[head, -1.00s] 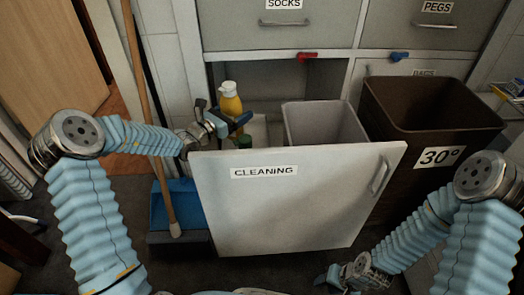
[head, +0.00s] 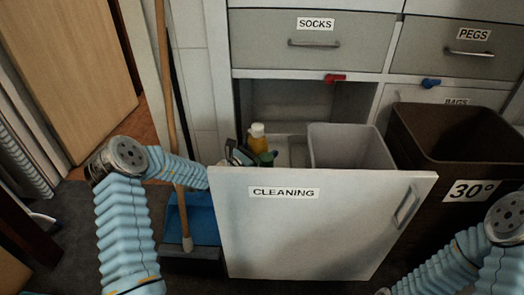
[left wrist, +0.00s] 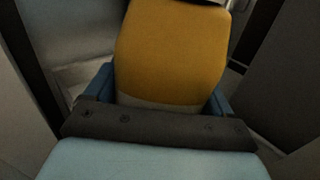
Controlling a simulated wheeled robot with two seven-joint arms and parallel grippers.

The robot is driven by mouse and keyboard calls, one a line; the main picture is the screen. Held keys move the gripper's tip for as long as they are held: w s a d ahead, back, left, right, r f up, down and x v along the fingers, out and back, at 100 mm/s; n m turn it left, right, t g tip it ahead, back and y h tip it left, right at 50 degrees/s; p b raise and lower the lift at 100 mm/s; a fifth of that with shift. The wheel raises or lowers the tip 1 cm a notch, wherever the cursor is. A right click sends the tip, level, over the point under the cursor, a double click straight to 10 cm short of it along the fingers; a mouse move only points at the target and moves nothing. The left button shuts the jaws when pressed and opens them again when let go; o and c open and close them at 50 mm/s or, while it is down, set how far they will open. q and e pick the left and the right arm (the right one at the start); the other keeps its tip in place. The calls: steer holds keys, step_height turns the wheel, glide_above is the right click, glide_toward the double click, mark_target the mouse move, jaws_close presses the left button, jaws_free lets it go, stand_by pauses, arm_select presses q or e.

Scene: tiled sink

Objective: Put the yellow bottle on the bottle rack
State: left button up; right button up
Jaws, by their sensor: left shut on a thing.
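The yellow bottle (head: 258,143) has a white cap and stands roughly upright behind the top edge of the CLEANING front panel (head: 330,215). Its lower part is hidden by the panel. My left gripper (head: 240,153) is shut on the bottle, mostly hidden behind the panel. In the left wrist view the yellow bottle (left wrist: 172,50) fills the space between the blue fingers of my left gripper (left wrist: 158,100). A green thing (head: 268,157) shows beside the bottle, low behind the panel. The bottle rack cannot be made out clearly. My right gripper's fingers are out of view.
A grey bin (head: 350,148) stands right of the bottle, behind the panel. A brown bin marked 30° (head: 455,150) is farther right. A broom handle (head: 170,110) and a blue dustpan (head: 204,222) are at the left. Drawers are above the dark opening (head: 300,108).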

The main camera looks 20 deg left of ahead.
arm_select(q)
steer(key=o, duration=1.2)
steer(key=shift+f, duration=0.1)
steer(key=shift+o, duration=0.2)
steer(key=shift+r, duration=0.2)
steer(key=p+v, duration=0.1)
steer(key=v, duration=1.1)
